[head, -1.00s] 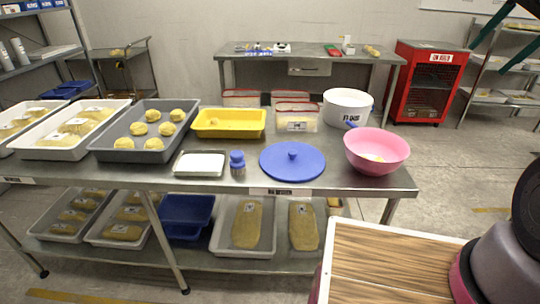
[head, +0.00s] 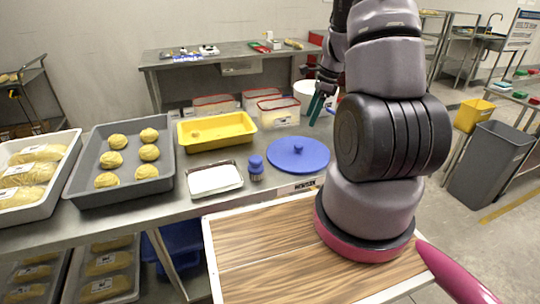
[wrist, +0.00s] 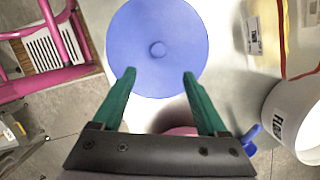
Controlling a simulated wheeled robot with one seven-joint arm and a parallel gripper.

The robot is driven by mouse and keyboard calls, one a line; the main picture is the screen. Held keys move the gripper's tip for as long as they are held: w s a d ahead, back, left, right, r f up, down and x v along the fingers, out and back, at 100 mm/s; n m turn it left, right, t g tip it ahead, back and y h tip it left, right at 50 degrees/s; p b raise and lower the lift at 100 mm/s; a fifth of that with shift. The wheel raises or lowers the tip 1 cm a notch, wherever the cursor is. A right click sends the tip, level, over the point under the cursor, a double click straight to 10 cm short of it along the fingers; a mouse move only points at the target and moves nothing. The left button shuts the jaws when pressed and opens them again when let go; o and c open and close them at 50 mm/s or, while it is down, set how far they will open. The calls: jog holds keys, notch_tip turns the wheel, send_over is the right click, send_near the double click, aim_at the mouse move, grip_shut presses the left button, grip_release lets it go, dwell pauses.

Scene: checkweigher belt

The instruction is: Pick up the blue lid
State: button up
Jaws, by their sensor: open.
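The blue lid (head: 299,153) is a round flat disc with a small central knob, lying on the steel table in the head view. In the wrist view the lid (wrist: 158,45) fills the upper middle, its knob just beyond the fingertips. My gripper (wrist: 158,76) has two green fingers, spread apart with nothing between them. In the head view my gripper (head: 322,108) hangs behind and to the right of the lid, partly hidden by my arm.
A white tub (head: 304,94) stands behind my gripper; it also shows in the wrist view (wrist: 297,112). A blue-capped shaker (head: 256,168) and white tray (head: 214,179) sit left of the lid. A yellow tray (head: 217,131) and lidded containers (head: 277,112) are behind.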

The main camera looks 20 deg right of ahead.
send_over(299, 145)
jog(key=d, duration=0.1)
jog(key=f, duration=0.5)
jog(key=shift+s+d+f, duration=0.2)
jog(key=shift+s+f, duration=0.1)
jog(key=shift+f, duration=0.05)
jog(key=shift+d+x, duration=0.2)
jog(key=shift+x, duration=2.75)
jog(key=shift+s, duration=0.1)
grip_shut()
